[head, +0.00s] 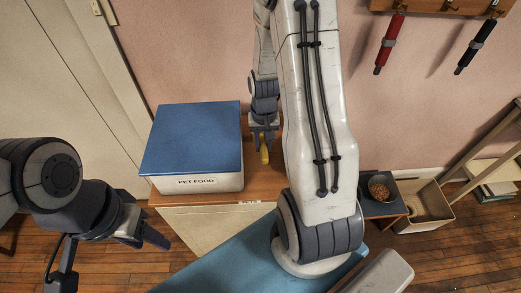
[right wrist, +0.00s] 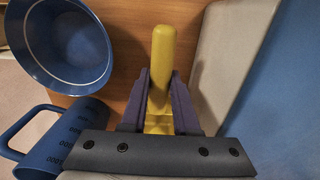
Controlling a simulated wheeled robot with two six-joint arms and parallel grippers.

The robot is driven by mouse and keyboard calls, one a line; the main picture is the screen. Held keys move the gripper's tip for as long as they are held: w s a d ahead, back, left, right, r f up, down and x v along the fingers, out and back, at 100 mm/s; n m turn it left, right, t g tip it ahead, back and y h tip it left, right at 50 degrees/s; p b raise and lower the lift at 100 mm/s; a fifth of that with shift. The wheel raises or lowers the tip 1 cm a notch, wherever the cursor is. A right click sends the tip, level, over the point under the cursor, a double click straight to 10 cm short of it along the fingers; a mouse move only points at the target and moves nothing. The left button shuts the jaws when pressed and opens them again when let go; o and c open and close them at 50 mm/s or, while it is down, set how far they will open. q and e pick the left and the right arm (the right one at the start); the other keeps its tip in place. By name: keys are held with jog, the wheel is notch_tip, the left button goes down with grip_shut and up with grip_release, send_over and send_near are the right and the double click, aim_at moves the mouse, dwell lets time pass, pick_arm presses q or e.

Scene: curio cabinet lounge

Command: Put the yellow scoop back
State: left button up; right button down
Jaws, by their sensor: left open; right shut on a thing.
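The yellow scoop (head: 264,155) is in my right gripper (head: 264,132), beside the right side of the pet food bin (head: 200,183) over the wooden cabinet top. In the right wrist view its yellow handle (right wrist: 162,55) sticks up between the two dark fingers (right wrist: 161,105), which are shut on it. The scoop's lower end is mostly hidden. The bin is white, with a blue lid (head: 193,135) lying on top. The bin and lid also show at the right of the wrist view. My left gripper (head: 106,262) is open and empty at the lower left, apart from the cabinet.
A blue bucket-like container (right wrist: 62,45) and a blue measuring jug (right wrist: 62,142) are close left of the scoop in the wrist view. A dark bowl of kibble (head: 381,189) and an open box (head: 426,208) stand at right. Red and black items (head: 389,44) hang on the wall.

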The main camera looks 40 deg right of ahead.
jog(key=shift+w+a+f, duration=0.1)
jog(key=shift+a+f, duration=0.05)
jog(key=shift+f, duration=2.8)
jog(key=shift+f, duration=0.15)
jog(key=c, duration=0.7)
grip_release()
jog(key=shift+o, duration=0.2)
notch_tip(320, 180, up, 12)
jog(key=shift+r, duration=0.2)
jog(key=shift+f, duration=0.1)
